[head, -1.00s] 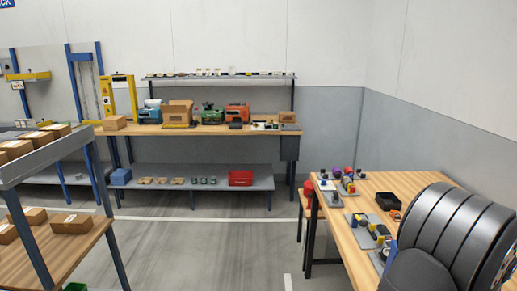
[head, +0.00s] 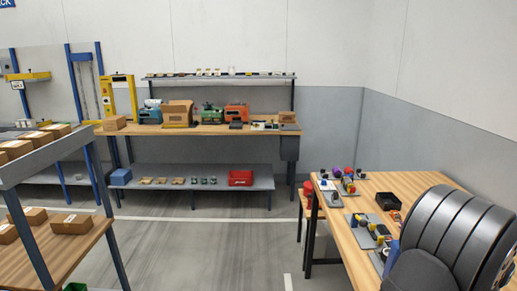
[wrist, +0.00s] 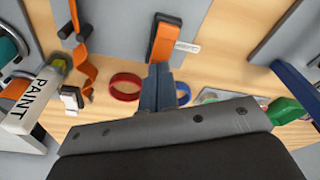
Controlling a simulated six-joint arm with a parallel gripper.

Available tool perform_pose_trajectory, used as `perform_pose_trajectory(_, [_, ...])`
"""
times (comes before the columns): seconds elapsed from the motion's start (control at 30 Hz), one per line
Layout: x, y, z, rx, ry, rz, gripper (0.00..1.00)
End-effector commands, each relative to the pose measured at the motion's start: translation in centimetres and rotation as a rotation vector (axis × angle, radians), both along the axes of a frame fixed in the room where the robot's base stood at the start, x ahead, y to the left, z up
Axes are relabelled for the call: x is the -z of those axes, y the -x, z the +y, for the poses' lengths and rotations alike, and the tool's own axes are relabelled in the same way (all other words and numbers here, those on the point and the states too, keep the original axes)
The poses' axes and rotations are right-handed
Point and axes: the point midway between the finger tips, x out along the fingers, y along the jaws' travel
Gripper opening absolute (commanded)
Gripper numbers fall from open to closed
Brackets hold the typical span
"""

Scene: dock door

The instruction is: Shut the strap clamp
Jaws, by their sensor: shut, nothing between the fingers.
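In the wrist view, what looks like the strap clamp (wrist: 165,40) is at the top centre: an orange band with a dark upper part, on a grey plate. I cannot tell how far its lever is open. My gripper (wrist: 160,72) is shut and empty, its grey-blue fingertips close below the near end of the orange band. I cannot tell whether they touch it. Another orange strap (wrist: 87,70) hangs in a loose curve to the left, near a black and white buckle-like piece (wrist: 71,98). In the head view my dark arm hides part of the bench, and the clamp cannot be made out.
A red ring (wrist: 126,87) lies left of my fingers and a blue ring (wrist: 183,93) right. A white "PAINT" marker (wrist: 32,98) is at the left, a green object (wrist: 286,110) at the right. In the head view, a black tray (head: 388,201) stands on the wooden bench (head: 425,180).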

Motion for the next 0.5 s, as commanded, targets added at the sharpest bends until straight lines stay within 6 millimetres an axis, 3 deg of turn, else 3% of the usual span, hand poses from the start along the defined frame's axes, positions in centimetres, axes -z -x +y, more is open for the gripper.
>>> perform_pose_trajectory(0.3, [0.3,0.0,0.0,0.000,0.000,0.000,0.00])
perform_pose_trajectory(0.5, [-0.8,0.0,0.0,0.000,0.001,-0.001,0.00])
